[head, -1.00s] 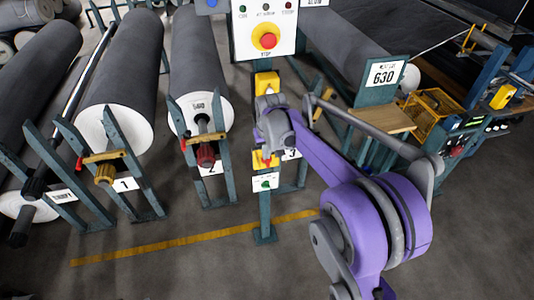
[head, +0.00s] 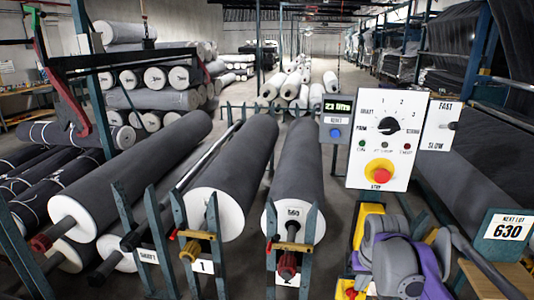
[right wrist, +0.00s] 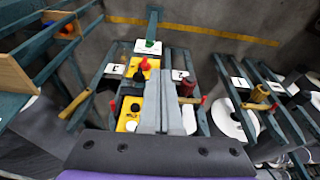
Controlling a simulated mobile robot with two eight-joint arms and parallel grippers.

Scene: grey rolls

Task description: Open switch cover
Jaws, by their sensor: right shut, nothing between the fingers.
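The yellow switch box (head: 366,216) is on the post below the control panel, partly hidden by my right arm. In the right wrist view two yellow units show: a nearer one (right wrist: 129,116) with a black knob and a label, and one (right wrist: 148,68) with a red button beyond it. I cannot tell which part is the cover or whether it stands open. My right gripper (right wrist: 172,84) is shut and empty; its fingers overlap the nearer unit's right side in that view. In the head view my right gripper (head: 380,228) is in front of the post. My left gripper is out of view.
The control panel (head: 382,135) has a dial and a red stop button (head: 379,172). Large grey rolls (head: 235,165) lie on stands to the left. A "630" sign (head: 507,226) stands at the right. Bare floor (right wrist: 210,55) shows beyond the post.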

